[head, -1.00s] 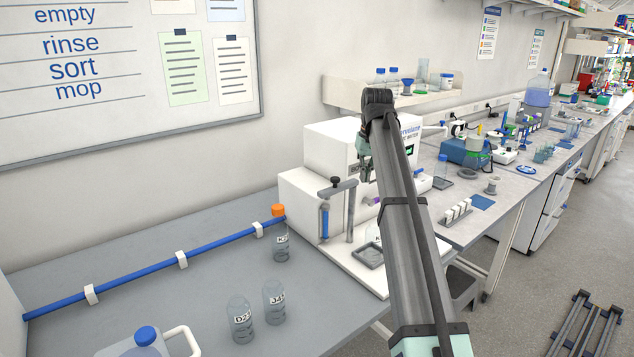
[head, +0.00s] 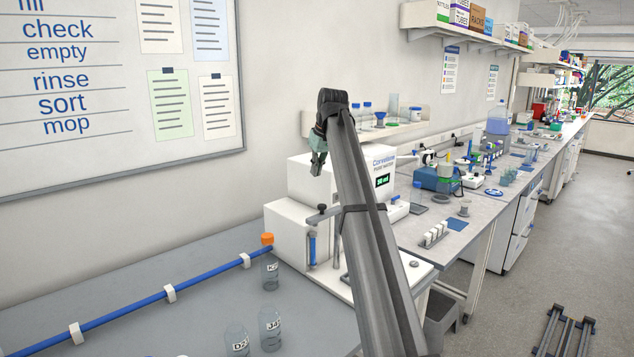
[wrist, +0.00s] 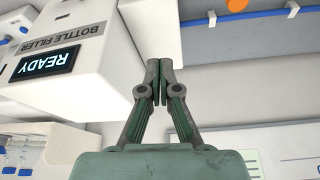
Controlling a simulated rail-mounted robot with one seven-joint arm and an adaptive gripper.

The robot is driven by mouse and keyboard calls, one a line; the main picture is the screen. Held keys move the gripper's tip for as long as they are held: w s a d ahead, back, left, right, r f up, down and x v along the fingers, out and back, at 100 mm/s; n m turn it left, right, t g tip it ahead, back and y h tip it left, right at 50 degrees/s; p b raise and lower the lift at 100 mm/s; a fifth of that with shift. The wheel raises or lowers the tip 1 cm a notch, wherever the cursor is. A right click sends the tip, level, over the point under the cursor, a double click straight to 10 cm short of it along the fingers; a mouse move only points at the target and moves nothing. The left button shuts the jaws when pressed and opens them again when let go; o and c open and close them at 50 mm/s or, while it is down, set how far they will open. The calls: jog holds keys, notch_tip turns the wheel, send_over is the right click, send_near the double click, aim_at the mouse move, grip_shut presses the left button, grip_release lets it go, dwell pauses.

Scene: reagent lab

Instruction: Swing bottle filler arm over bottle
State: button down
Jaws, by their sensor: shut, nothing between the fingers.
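The bottle filler is a white machine (head: 330,180) with a lower white housing (head: 287,226) in the head view. Its grey filler arm (head: 322,217), with a black knob on top, sits at the housing's front, partly behind my arm. The filler's face and READY display (wrist: 46,64) show upside down in the wrist view. My gripper (head: 317,168) is shut and empty, above the knob in the picture and apart from it; its fingertips meet in the wrist view (wrist: 159,70). My arm hides the tray area and any bottle on it.
Two clear labelled bottles (head: 237,342) (head: 271,330) stand nearer. A tube rack (head: 435,235) is to the right. A wall shelf (head: 385,130) is behind.

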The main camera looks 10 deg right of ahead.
jog(key=p, duration=0.3)
send_over(325, 212)
jog(key=w+a, duration=0.4)
jog(key=w, duration=0.1)
notch_tip(325, 212, down, 8)
jog(key=s, duration=0.1)
jog(key=s+d+f, duration=0.1)
jog(key=s+p, duration=0.1)
jog(key=s, duration=0.1)
jog(key=shift+d+f, duration=0.2)
jog(key=shift+d, duration=0.2)
